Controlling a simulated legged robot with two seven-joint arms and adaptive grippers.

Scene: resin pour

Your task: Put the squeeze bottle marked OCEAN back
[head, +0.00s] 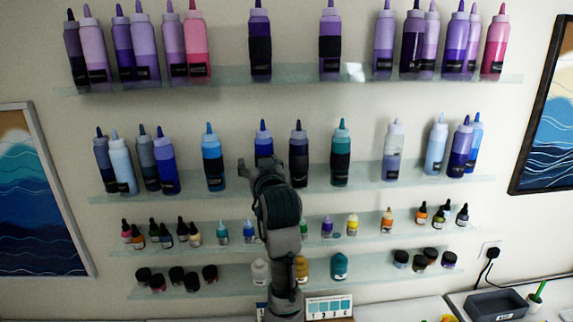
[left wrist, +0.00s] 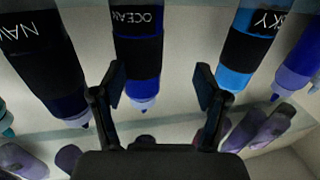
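The OCEAN squeeze bottle (left wrist: 137,45) is dark blue with a black label. In the left wrist view, which looks upside down, it shows at top centre-left, nozzle downward. In the head view its top (head: 264,147) shows in the middle of the second shelf (head: 360,182); my arm hides its lower part. My left gripper (left wrist: 160,88) is open and empty. The bottle appears beyond the fingers, close to the left one in the picture; I cannot tell if they touch. My right gripper is not in view.
The NAVY bottle (left wrist: 40,55) and SKY bottle (left wrist: 247,50) flank OCEAN. More bottles fill the top shelf (head: 225,85). Small droppers and jars stand on the two lower shelves. A grey tray (head: 495,303) sits at bottom right. Framed pictures hang at both sides.

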